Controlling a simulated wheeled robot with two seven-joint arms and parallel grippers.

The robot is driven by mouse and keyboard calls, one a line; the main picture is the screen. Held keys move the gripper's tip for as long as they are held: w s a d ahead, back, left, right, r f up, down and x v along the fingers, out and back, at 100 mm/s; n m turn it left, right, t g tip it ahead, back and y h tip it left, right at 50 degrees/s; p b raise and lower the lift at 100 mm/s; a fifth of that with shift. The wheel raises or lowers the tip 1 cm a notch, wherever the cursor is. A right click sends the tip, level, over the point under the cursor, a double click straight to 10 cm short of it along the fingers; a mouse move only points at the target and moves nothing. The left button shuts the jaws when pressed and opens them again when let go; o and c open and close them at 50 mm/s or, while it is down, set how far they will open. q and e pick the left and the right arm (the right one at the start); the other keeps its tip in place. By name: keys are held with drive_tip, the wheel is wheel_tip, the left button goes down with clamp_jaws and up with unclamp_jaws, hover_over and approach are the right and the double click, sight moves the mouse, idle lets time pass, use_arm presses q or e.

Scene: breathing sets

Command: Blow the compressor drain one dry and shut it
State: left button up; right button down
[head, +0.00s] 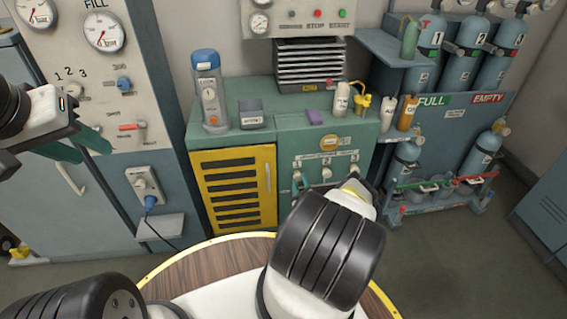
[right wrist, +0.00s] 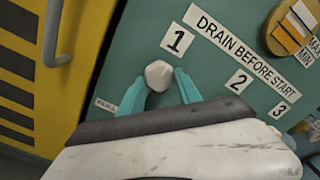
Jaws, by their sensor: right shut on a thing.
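The compressor drain panel is the green cabinet front (head: 335,146), marked "DRAIN BEFORE START" in the right wrist view. Drain one's pale faceted knob (right wrist: 158,75) sits just below the label 1 (right wrist: 177,40). My right gripper (right wrist: 161,88) has its teal fingers on either side of this knob and is shut on it. In the head view my own arm covers most of that gripper. The drain two knob (head: 326,173) shows to the right. My left gripper (head: 78,146) is in the air at the far left, its teal fingers apart and empty.
A yellow louvred door (head: 232,190) with a handle stands left of the drains. Bottles, a blue-capped dispenser (head: 209,92) and a purple block (head: 314,116) stand on the cabinet. A rack of blue cylinders (head: 463,60) is at right.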

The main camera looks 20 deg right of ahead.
idle(0.5)
drive_tip(key=c, duration=0.8)
unclamp_jaws()
drive_tip(key=shift+c, duration=0.2)
drive_tip(key=v, duration=0.8)
